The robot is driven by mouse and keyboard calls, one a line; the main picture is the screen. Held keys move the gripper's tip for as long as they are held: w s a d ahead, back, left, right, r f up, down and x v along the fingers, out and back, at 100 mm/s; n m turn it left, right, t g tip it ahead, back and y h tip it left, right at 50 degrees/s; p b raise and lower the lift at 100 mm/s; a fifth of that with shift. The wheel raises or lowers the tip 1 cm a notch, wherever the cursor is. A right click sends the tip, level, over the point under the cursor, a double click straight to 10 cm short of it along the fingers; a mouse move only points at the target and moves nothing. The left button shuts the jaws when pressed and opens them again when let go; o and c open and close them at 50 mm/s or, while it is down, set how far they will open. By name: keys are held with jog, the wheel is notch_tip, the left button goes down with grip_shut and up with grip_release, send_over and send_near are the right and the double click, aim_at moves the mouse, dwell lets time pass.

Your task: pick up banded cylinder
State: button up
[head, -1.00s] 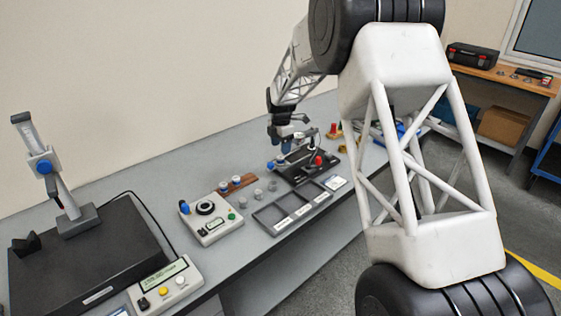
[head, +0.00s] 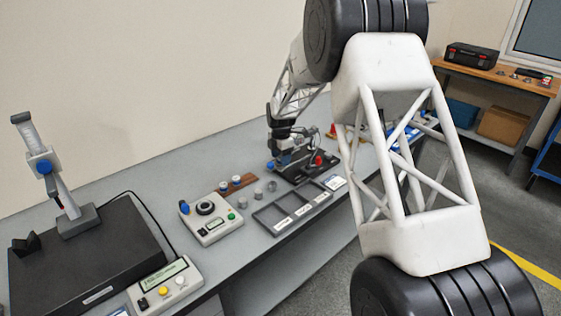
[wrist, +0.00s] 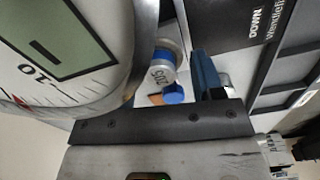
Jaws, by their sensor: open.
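A short grey cylinder with a blue band and dark lettering (wrist: 162,70) shows in the wrist view, partly covered by the large dial in front of it. My gripper is open; one blue finger (wrist: 207,76) shows just right of the cylinder, apart from it, and the other finger is hidden. In the head view my gripper (head: 284,158) is low over the black fixture (head: 312,172) at the back of the bench. Whether the cylinder is between the fingers I cannot tell.
Two blue-banded pieces (head: 236,181) sit on a brown block, with several small grey cylinders nearby. A compartment tray (head: 262,222), a control box (head: 212,222) and a black plate with a stand (head: 75,262) share the bench. A red knob (head: 318,159) stands by my gripper.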

jog(key=shift+c, duration=0.2)
dwell(0.4)
grip_shut()
jog(key=shift+r, duration=0.2)
jog(key=shift+r, duration=0.55)
notch_tip(320, 180, up, 2)
jog(key=shift+r, duration=0.1)
jog(key=s+d+r, duration=0.1)
jog(key=s+d, duration=0.3)
jog(key=s, duration=1.1)
jog(key=shift+s+r, duration=0.15)
jog(key=shift+s, duration=0.1)
